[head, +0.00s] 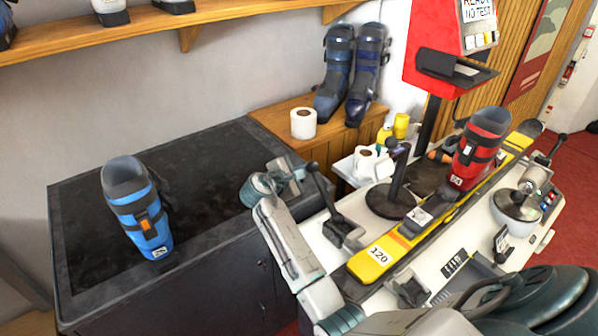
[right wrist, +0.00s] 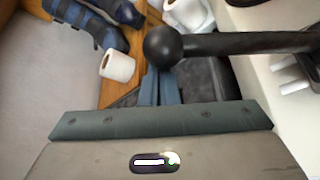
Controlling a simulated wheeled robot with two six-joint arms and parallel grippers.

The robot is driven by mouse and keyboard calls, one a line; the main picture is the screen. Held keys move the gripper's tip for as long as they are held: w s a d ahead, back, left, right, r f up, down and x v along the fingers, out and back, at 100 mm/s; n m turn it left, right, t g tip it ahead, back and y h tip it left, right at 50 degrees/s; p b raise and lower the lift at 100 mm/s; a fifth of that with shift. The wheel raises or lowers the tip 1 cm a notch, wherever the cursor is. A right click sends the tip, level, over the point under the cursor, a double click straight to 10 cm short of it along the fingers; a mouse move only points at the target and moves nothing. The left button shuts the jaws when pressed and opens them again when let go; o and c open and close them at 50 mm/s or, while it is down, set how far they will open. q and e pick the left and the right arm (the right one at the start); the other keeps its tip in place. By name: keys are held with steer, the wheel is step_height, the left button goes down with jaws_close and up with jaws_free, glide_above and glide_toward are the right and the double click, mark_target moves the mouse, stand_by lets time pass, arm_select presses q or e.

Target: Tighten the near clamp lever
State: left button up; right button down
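The near clamp lever (head: 322,187) is a black arm with a round knob, rising tilted from a black clamp (head: 343,231) at the bench's left end. In the right wrist view the lever (right wrist: 235,43) runs in from the right, its ball knob in front of my fingertips. My right gripper (head: 290,172) is just left of the knob in the head view. Its two fingers (right wrist: 160,88) lie side by side, shut, with nothing seen between them; the knob partly covers their tips. Whether they touch the lever I cannot tell. My left gripper is not in view.
A yellow ski (head: 405,242) lies along the white bench, with a red boot (head: 477,150) on it. A black stand (head: 392,197) is behind the ski. A blue boot (head: 138,215) stands on the dark cabinet (head: 205,165). A paper roll (head: 303,123) is beyond my gripper.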

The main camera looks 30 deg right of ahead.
steer(key=s+r+m+t+h+b, duration=0.2)
steer(key=s+r+m, duration=0.4)
steer(key=s, duration=0.5)
steer(key=shift+s+d+m+t+b, duration=0.2)
steer(key=shift+d+m+t+b, duration=0.4)
steer(key=shift+b, duration=0.65)
steer(key=shift+w+a, duration=0.1)
steer(key=shift+w, duration=0.05)
